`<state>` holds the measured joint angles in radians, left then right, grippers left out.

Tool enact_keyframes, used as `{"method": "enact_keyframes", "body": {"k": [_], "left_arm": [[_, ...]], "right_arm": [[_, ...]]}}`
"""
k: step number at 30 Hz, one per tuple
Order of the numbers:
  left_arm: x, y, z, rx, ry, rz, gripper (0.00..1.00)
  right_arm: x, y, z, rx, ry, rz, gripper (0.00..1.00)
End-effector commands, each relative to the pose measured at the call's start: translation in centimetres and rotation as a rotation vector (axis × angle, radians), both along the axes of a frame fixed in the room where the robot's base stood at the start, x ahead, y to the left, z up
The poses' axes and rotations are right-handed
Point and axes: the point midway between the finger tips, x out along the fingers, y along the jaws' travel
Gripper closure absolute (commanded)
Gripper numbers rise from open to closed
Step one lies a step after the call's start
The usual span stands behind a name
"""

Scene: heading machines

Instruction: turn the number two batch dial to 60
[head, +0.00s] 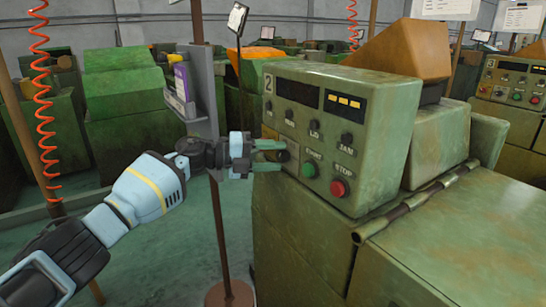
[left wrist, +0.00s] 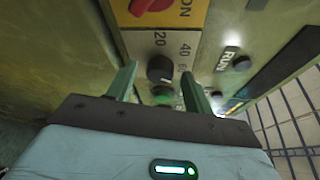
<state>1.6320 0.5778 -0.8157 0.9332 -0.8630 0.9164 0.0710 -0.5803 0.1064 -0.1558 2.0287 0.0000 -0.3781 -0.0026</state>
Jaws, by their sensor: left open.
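The number two machine's control box (head: 335,130) is green, with a "2" plate at its upper left. The batch dial is a small black knob (left wrist: 160,68) on a pale scale plate (left wrist: 184,48) showing 20, 40 and 60 in the left wrist view. In the head view the dial (head: 283,155) is partly hidden by the fingers. My left gripper (head: 268,155) is open at the panel, its green fingers (left wrist: 159,78) on either side of the knob, with gaps visible. I cannot read the dial's pointer. My right gripper is not in view.
A red switch (left wrist: 152,5) marked ON is close to the dial. A green start button (head: 309,170) and red stop button (head: 338,188) are to its right. A grey post with a holder (head: 183,90) stands behind my left wrist. Another control box (head: 513,82) is at far right.

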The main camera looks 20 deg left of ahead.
Motion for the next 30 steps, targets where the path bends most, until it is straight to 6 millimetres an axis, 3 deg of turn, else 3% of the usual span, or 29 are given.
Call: {"method": "enact_keyframes", "body": {"k": [9,15,30], "left_arm": [[-2.4,4.2,0.3,0.002,0.001,0.004,0.48],[-3.5,6.0,0.6,0.000,0.001,0.001,0.48],[-3.7,6.4,0.7,0.001,0.000,0.001,0.48]], "right_arm": [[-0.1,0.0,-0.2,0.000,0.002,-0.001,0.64],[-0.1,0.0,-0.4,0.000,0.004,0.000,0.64],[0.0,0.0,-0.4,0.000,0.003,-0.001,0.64]]}}
